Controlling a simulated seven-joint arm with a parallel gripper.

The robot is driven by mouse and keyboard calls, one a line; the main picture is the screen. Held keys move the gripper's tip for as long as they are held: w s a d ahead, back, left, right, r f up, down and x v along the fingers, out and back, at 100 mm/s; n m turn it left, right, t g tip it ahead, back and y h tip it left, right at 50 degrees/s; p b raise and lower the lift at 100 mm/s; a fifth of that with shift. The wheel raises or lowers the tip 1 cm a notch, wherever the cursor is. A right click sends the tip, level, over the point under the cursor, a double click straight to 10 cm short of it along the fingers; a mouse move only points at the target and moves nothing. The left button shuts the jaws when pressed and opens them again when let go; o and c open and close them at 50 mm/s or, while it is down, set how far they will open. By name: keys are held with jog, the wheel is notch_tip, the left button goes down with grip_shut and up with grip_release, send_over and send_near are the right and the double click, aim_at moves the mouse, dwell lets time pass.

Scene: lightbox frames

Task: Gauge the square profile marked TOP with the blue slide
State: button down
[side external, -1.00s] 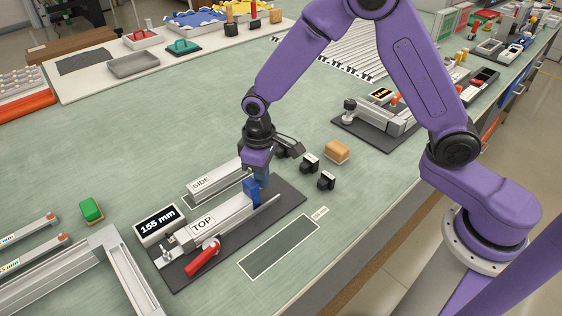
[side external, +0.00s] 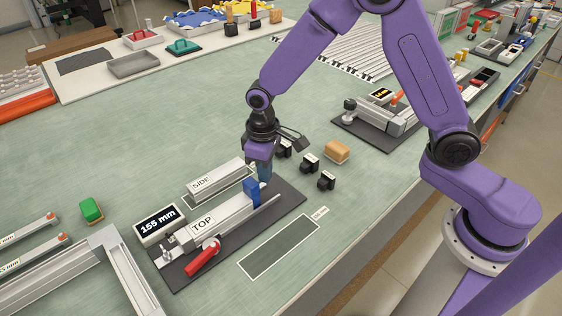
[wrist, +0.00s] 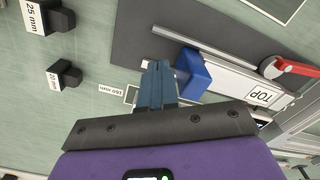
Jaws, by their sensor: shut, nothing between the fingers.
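The square profile marked TOP (side external: 222,216) lies in the gauge on a dark base plate (side external: 289,196). The blue slide (side external: 252,189) sits at the profile's far end; in the wrist view the blue slide (wrist: 194,72) is beside the fingertips. My gripper (side external: 264,181) is shut and empty, just behind the slide; whether it touches the slide cannot be told. In the wrist view my gripper's fingers (wrist: 157,68) are together. The gauge display (side external: 159,222) reads 155 mm. The red lever (side external: 202,262) is at the gauge's near end.
A profile marked SIDE (side external: 214,179) lies behind the gauge. Black blocks (side external: 326,181) and a tan block (side external: 337,151) stand to the right. An empty outlined dark strip (side external: 280,246) is in front. A green block (side external: 91,210) is at left.

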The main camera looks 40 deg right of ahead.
notch_tip(320, 180, up, 6)
jog(key=shift+f, duration=0.1)
dwell(0.5)
jog(key=s+d+r+n, duration=0.2)
jog(key=s+d, duration=0.2)
jog(key=s, duration=0.5)
jog(key=s+d+r+n, duration=0.2)
jog(key=s+d, duration=0.2)
jog(key=s, duration=0.5)
jog(key=s+d+r+n, duration=0.2)
jog(key=s+d, duration=0.3)
jog(key=s, duration=0.4)
jog(key=shift+n, duration=0.3)
